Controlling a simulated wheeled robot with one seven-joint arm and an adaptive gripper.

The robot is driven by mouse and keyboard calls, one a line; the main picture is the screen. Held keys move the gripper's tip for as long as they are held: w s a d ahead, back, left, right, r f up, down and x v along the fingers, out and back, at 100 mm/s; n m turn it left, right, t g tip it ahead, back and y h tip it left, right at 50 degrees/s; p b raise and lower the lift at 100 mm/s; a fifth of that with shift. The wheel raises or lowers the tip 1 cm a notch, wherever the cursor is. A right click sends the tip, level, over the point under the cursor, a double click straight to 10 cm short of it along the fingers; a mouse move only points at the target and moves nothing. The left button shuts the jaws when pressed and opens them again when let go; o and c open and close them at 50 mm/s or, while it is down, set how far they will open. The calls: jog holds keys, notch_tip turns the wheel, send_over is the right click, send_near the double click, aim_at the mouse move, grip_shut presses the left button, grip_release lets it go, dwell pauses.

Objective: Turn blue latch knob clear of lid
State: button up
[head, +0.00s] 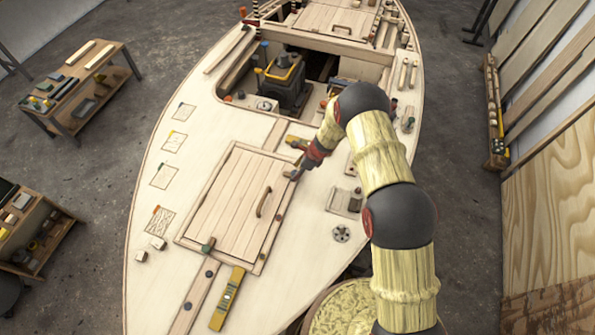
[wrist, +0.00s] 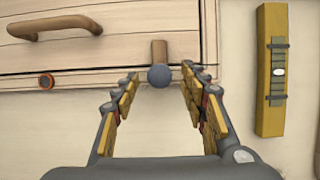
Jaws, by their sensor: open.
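The wooden lid (head: 232,205) with its curved handle (head: 263,202) lies in the deck; its edge fills the upper left of the wrist view (wrist: 100,52). The blue latch knob (wrist: 159,77) sits at the lid's edge, with its short wooden bar (wrist: 159,50) reaching over the lid. My gripper (wrist: 160,82) is open, with one finger on each side of the knob; I cannot tell whether either touches it. In the head view my gripper (head: 296,173) is at the lid's upper right edge and the knob is not clearly visible.
A yellow level (wrist: 272,75) lies right of my gripper in the wrist view; another yellow level (head: 228,298) lies below the lid.

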jog(key=shift+f, duration=0.15)
jog(key=shift+c, duration=0.8)
grip_shut()
